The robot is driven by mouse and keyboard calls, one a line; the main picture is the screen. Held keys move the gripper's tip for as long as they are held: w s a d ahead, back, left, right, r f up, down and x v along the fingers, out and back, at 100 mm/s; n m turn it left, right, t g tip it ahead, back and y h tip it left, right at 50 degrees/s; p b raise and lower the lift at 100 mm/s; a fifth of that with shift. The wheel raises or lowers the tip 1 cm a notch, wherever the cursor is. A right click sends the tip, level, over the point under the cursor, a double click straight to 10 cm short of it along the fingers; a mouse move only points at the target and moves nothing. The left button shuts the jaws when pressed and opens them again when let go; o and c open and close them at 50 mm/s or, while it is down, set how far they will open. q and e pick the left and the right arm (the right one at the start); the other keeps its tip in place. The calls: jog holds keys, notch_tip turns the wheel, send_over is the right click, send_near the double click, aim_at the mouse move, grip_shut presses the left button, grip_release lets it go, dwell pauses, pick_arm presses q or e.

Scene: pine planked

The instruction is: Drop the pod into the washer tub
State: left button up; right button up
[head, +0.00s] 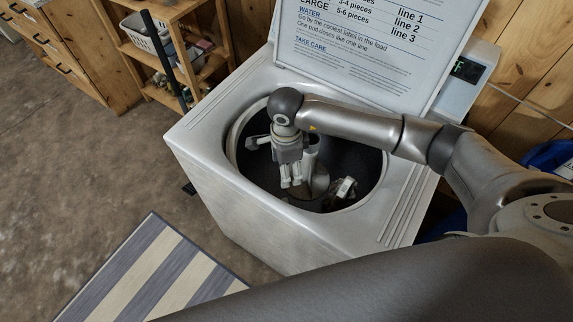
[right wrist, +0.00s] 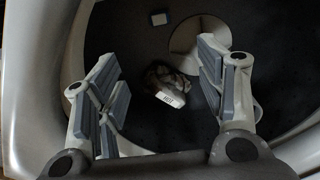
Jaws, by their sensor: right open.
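The washer tub (head: 365,165) is open, with a dark inside and a pale rim. My right gripper (head: 291,178) points down into the tub. In the right wrist view its two fingers (right wrist: 160,95) are spread wide with nothing between the pads. A small pale block with a bluish-grey face (right wrist: 160,18), which looks like the pod, lies on the dark tub floor beyond the fingers. A crumpled grey-brown thing with a white striped label (right wrist: 172,98) lies below the gap between the fingers. My left gripper is not in view.
The washer's lid (head: 360,50) stands raised behind the tub, printed with load lines. A round grey centre piece (right wrist: 200,35) rises in the tub. A shelf (head: 185,50) with a white basket stands at the back left. A striped mat (head: 150,270) lies on the floor.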

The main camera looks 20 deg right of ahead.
notch_tip(320, 180, up, 12)
dwell(0.4)
jog(key=shift+f, duration=0.1)
dwell(0.5)
